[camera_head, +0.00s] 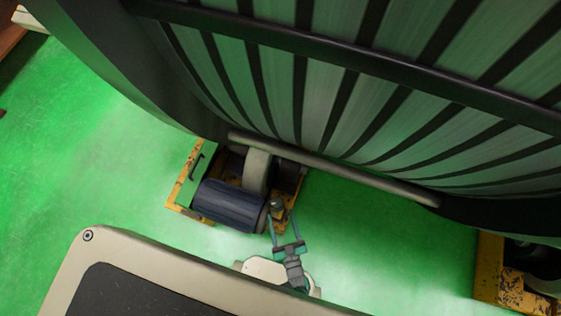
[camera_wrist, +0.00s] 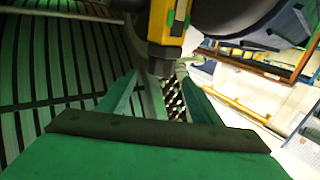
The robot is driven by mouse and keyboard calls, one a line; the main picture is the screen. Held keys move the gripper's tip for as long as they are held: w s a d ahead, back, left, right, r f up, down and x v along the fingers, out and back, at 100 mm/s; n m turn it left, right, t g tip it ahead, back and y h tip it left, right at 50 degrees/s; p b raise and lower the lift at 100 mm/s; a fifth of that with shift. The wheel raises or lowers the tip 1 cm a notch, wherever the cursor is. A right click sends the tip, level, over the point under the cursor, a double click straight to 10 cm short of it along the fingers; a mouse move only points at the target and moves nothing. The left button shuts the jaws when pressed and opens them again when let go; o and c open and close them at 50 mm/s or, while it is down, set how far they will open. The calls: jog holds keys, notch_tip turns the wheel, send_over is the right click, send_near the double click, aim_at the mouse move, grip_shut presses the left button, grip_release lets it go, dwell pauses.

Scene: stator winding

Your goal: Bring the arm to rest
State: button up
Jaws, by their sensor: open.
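My gripper (camera_head: 283,215) is in the lower middle of the head view, its two thin teal fingers spread and pointing up the picture. It lies over the right end of the yellow roller stand (camera_head: 187,178); whether it touches is not clear. In the wrist view my gripper (camera_wrist: 160,82) shows two green fingers apart, with nothing clearly held. A yellow block (camera_wrist: 167,22) with a dark grey end is just beyond the fingertips, roughly in line with the gap. Most of my arm is out of view.
The large slatted stator drum (camera_head: 330,95) fills the top of the head view, its rim bar close to the stand. A dark blue motor (camera_head: 230,205) sits on the stand. Another yellow stand (camera_head: 492,270) is at lower right. Green floor (camera_head: 390,240) is open between the stands.

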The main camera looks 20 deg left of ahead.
dwell(0.5)
jog(key=s+d+r+m+h, duration=0.1)
jog(key=s+r+m+h, duration=0.1)
jog(key=r, duration=1)
jog(key=s+d+r+m+h, duration=0.2)
jog(key=r+h, duration=0.2)
jog(key=r, duration=0.8)
jog(key=s+d+r+m+h, duration=0.2)
jog(key=r+h, duration=0.1)
jog(key=r, duration=0.9)
jog(key=shift+d+r+h, duration=0.25)
jog(key=shift+r+h, duration=0.05)
jog(key=shift+r, duration=0.1)
